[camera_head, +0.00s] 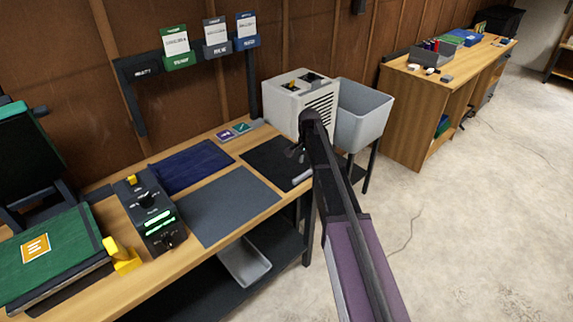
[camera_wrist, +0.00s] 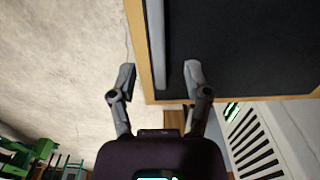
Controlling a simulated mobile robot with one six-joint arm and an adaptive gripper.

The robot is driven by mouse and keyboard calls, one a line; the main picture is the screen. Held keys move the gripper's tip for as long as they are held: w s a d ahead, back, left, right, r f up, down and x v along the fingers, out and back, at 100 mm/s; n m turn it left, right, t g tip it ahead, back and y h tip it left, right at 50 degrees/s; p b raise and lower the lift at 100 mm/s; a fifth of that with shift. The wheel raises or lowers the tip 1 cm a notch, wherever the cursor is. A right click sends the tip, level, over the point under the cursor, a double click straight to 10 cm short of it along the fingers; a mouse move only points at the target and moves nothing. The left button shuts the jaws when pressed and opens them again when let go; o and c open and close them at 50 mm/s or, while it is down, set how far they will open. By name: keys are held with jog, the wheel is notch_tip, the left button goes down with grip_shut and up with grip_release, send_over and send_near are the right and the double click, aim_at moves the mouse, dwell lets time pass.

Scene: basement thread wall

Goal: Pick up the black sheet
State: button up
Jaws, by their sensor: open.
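The black sheet (camera_head: 268,160) lies flat on the wooden workbench, at its right end. In the wrist view the black sheet (camera_wrist: 245,45) fills the upper right. A light grey bar (camera_wrist: 156,38) runs along the sheet's edge near the bench's front edge; its end (camera_head: 302,177) also shows in the head view. My gripper (camera_head: 297,152) is over the sheet's right part in the head view. In the wrist view my gripper (camera_wrist: 159,68) is open and empty, one finger over the sheet side and the other beyond the bench edge. My arm hides part of the sheet's right side.
A grey sheet (camera_head: 228,205) and a navy sheet (camera_head: 190,166) lie left of the black one. A white vented box (camera_head: 290,100) stands close behind my gripper, with a grey bin (camera_head: 362,112) beside it. A black control box (camera_head: 152,215) stands left.

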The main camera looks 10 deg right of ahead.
aim_at(306, 173)
jog(key=shift+s+f+b, duration=0.15)
jog(key=shift+f+b, duration=2)
jog(key=shift+f, duration=0.2)
grip_shut()
